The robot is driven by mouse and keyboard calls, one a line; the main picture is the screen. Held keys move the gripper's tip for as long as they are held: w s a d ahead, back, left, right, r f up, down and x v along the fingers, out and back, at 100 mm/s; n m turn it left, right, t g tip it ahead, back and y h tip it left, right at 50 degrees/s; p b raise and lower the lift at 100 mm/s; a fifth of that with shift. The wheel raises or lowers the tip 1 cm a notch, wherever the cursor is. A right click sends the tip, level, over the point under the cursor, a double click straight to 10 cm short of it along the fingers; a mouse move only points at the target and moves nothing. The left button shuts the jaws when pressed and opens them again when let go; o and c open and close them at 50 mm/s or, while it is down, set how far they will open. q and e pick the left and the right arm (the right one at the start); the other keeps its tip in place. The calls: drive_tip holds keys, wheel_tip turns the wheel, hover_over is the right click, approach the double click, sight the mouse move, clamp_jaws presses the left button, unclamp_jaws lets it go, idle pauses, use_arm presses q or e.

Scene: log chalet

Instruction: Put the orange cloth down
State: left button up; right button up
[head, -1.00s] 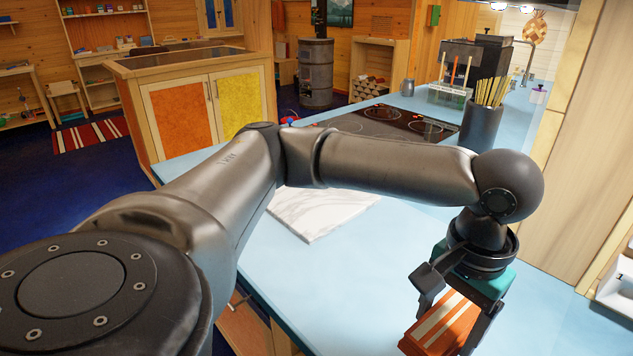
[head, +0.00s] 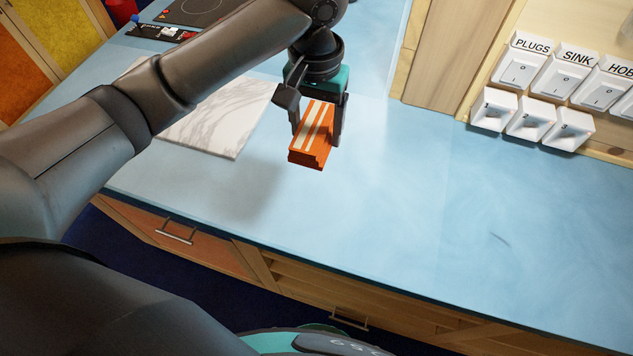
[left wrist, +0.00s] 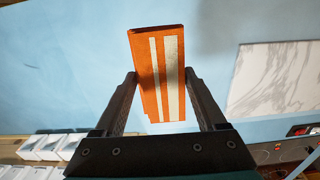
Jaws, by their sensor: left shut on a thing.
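The orange cloth (head: 312,132) is a folded block with pale stripes. My left gripper (head: 318,118) is shut on it and holds it over the blue counter (head: 400,200), just right of the marble board. In the left wrist view the cloth (left wrist: 160,75) sits between the two fingers of the left gripper (left wrist: 162,92), with the blue counter (left wrist: 60,60) behind it. A soft shadow on the counter lies below and left of the cloth, which seems held above the surface. My right gripper is not in view.
A white marble board (head: 215,125) lies left of the cloth. A dark hob (head: 200,10) is at the top. Labelled switches (head: 535,65) are on the wall at right. The counter's middle and right are clear, down to its front edge above wooden drawers (head: 200,240).

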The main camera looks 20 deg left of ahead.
sight(316, 196)
use_arm(q)
drive_tip(key=shift+r, duration=0.2)
drive_tip(key=shift+f, duration=0.15)
wheel_tip(316, 196, down, 20)
drive_tip(key=shift+r+b, duration=0.1)
drive_tip(key=shift+b, duration=1.15)
drive_tip(key=o, duration=1.3)
drive_tip(key=shift+f, duration=0.2)
drive_tip(key=shift+c, duration=0.2)
wheel_tip(316, 196, up, 12)
drive_tip(key=p, duration=0.2)
drive_tip(key=shift+r, duration=0.2)
